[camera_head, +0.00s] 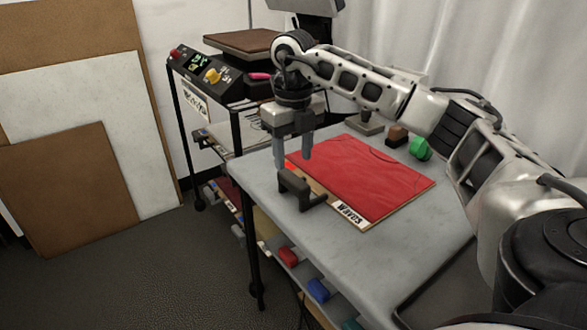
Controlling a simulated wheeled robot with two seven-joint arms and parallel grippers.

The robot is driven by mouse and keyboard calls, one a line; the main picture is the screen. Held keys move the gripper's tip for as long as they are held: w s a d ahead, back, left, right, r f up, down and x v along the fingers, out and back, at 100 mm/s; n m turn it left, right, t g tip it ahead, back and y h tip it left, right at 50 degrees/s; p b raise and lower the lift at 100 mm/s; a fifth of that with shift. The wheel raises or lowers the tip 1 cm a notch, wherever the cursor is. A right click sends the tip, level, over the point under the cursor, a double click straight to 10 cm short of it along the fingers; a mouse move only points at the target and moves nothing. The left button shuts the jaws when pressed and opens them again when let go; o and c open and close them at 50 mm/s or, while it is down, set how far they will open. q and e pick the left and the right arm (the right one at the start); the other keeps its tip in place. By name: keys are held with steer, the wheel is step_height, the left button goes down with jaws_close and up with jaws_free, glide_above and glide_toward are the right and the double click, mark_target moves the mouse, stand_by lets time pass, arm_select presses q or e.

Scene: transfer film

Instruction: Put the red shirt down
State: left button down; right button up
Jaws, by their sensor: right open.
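The red shirt (365,172) lies flat on a brown board on the grey table (270,212). The board has a white label reading "Waves" (350,215) at its near edge and a dark handle (299,191) at its near left corner. My right gripper (293,150) points down by the board's left edge, just behind the handle. Its fingers are apart and hold nothing. Whether a fingertip touches the shirt or the board cannot be told. My left gripper is not in view.
A black control panel (212,72) with knobs and a heat press stand on a cart behind the table. A green object (420,148) and a brown block (397,136) sit behind the shirt. Boards (75,190) lean on the left wall. The table's near left part is clear.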

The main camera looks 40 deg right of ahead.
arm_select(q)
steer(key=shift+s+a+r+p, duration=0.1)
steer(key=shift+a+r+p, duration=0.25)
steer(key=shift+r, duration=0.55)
arm_select(e)
step_height(320, 180, up, 5)
steer(key=shift+r, duration=0.1)
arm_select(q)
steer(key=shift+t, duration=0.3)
